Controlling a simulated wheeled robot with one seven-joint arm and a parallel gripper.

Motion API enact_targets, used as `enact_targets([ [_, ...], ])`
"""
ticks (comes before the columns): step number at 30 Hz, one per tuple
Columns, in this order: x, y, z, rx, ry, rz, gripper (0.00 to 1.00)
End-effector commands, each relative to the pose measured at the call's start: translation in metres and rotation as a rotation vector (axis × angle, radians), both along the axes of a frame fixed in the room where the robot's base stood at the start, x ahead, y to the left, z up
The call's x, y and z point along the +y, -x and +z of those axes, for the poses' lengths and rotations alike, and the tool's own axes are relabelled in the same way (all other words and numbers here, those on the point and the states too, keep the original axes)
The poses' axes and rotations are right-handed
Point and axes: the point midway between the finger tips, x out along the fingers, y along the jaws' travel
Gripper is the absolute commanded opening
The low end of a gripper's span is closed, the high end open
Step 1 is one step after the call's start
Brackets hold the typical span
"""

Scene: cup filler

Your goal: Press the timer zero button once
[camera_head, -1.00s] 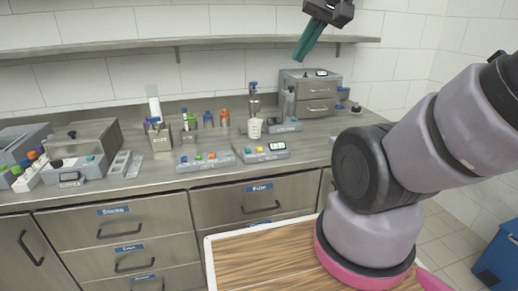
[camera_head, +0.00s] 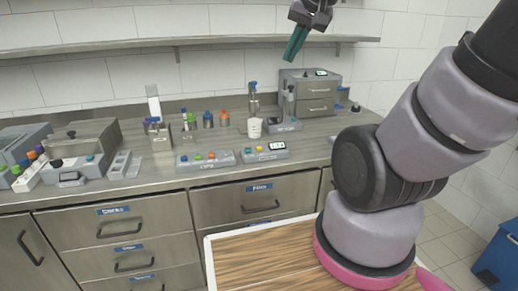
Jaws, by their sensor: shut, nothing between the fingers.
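My gripper (camera_head: 296,44) is at the top, right of centre, with its teal fingers closed and pointing down. It is in the air above the bench, in front of the wall and shelf, touching nothing. A low grey box (camera_head: 250,158) with a small display (camera_head: 277,146) and coloured buttons sits on the bench below it; it looks like the timer. A teal button (camera_head: 259,149) is on its top. The button markings are too small to read, so I cannot tell which is zero.
A second button panel (camera_head: 190,167) stands left of the display box. Behind them are a white cup (camera_head: 254,128) at a dispenser, several coloured-capped bottles and a drawer unit (camera_head: 309,93). A wall shelf (camera_head: 130,48) runs behind my gripper. A wooden board (camera_head: 250,262) lies in front.

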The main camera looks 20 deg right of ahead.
Motion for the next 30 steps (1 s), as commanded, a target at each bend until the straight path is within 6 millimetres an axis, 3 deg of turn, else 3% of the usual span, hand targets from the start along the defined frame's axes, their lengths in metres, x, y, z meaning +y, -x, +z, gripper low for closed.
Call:
enact_targets([
  [6,-0.001,-0.074,-0.03,-0.009,0.023,-0.032,0.0],
  [15,-0.002,-0.164,-0.089,-0.039,0.012,-0.075,0.0],
  [24,-0.003,-0.237,-0.168,-0.072,-0.04,-0.13,0.0],
  [30,-0.004,-0.272,-0.227,-0.097,-0.092,-0.181,0.0],
])
